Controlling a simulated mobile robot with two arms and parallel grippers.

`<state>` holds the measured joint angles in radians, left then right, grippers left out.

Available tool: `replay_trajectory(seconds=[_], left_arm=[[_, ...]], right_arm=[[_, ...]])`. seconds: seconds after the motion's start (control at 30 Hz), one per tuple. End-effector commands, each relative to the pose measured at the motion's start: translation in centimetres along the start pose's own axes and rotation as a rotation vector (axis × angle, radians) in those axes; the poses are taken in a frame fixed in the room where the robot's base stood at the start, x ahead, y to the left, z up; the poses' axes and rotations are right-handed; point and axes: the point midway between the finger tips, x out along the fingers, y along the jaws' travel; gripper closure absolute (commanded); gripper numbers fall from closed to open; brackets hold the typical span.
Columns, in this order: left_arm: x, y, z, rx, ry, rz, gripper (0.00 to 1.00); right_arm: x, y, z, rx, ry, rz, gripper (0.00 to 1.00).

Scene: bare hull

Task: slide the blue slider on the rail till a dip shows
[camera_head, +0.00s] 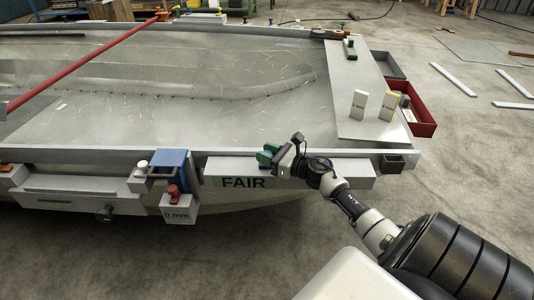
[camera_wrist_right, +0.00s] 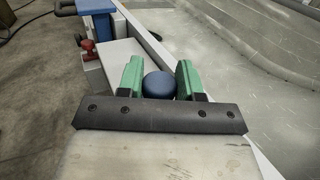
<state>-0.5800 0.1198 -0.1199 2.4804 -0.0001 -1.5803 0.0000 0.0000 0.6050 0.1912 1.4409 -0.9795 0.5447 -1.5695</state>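A blue block (camera_head: 170,164) sits on the hull's near edge, left of the white box marked FAIR (camera_head: 216,169). It also shows at the top left of the right wrist view (camera_wrist_right: 95,5). A white box reading about 0 mm (camera_head: 179,214) hangs below it. My right gripper (camera_head: 268,155) is at the FAIR box's top. In the right wrist view its green fingers stand on both sides of a round dark blue knob (camera_wrist_right: 159,85), seemingly touching it. The knob's base is hidden by the gripper's dark bar. My left gripper is out of view.
A red knob (camera_head: 174,190) is on the near side by the blue block. A long red bar (camera_head: 80,62) crosses the hull at left.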

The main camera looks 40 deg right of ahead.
Motion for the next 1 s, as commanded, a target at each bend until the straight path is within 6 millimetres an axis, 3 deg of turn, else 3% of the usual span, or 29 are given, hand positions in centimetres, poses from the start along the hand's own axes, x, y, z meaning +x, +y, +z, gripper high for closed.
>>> replay_trajectory(seconds=[0.03, 0.1, 0.27, 0.53, 0.83, 0.87, 1.0], left_arm=[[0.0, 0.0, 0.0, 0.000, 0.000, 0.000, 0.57], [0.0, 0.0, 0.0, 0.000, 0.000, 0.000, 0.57], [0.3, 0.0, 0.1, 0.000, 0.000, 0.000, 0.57], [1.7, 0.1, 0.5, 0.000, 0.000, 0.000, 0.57], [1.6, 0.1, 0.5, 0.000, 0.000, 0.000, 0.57], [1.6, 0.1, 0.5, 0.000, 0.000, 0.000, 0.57], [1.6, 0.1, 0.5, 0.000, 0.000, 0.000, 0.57]], right_arm=[[0.0, 0.0, 0.0, 0.000, 0.000, 0.000, 0.90], [0.0, 0.0, 0.0, 0.000, 0.000, 0.000, 1.00], [-0.5, -0.3, -0.2, 0.000, 0.002, -0.001, 1.00], [-4.2, -2.3, -0.3, -0.001, 0.003, -0.002, 1.00], [-4.4, -2.4, 0.0, 0.000, 0.001, -0.001, 1.00], [-4.4, -2.4, 0.0, 0.000, 0.001, -0.001, 0.64], [-4.4, -2.4, 0.0, 0.000, 0.001, -0.001, 0.43]])
